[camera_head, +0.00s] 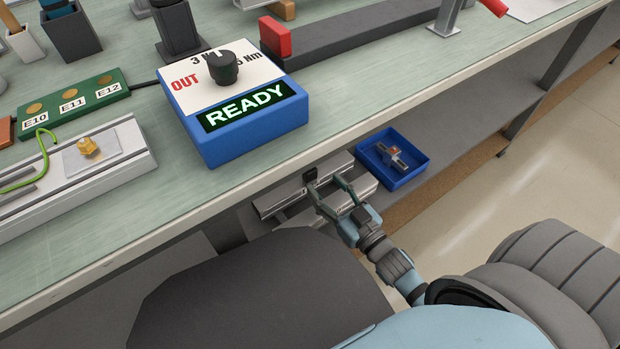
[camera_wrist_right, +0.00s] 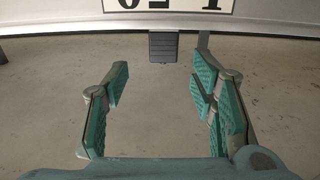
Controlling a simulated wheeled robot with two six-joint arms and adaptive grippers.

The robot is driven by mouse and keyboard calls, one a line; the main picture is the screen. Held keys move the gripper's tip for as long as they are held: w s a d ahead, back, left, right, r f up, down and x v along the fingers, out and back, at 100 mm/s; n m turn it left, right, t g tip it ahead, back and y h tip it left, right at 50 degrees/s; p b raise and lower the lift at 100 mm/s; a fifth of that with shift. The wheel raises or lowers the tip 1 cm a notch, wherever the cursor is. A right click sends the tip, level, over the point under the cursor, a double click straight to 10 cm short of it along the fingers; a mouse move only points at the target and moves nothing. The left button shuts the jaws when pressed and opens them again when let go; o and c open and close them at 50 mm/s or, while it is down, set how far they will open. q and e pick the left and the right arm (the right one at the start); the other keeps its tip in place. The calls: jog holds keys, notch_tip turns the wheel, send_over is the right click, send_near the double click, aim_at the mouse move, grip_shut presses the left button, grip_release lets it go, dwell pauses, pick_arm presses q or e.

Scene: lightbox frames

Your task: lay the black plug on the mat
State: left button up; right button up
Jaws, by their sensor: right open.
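A small black block that looks like the black plug (camera_head: 310,174) shows at the pale rails below the bench edge. In the right wrist view a dark ribbed block (camera_wrist_right: 163,46), apparently the same plug, hangs under a pale edge. My right gripper (camera_head: 327,186) is open and empty, reaching in under the bench edge. In the wrist view its fingers (camera_wrist_right: 159,80) stand wide apart, with the block ahead, between their lines and not touched. My left gripper is not in view. I cannot make out a mat for certain.
A blue tray (camera_head: 371,164) with a small metal and brown part sits on the lower shelf, right of my gripper. The bench edge (camera_head: 218,205) overhangs close by. A blue box reading READY (camera_head: 255,138) stands on the bench above. Floor is clear at right.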

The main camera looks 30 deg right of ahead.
aim_at(313, 172)
jog(key=w, duration=0.3)
jog(key=w+a, duration=0.1)
jog(key=w, duration=0.1)
jog(key=shift+w+r, duration=0.25)
jog(key=shift+w, duration=0.05)
grip_shut()
jog(key=shift+r, duration=0.1)
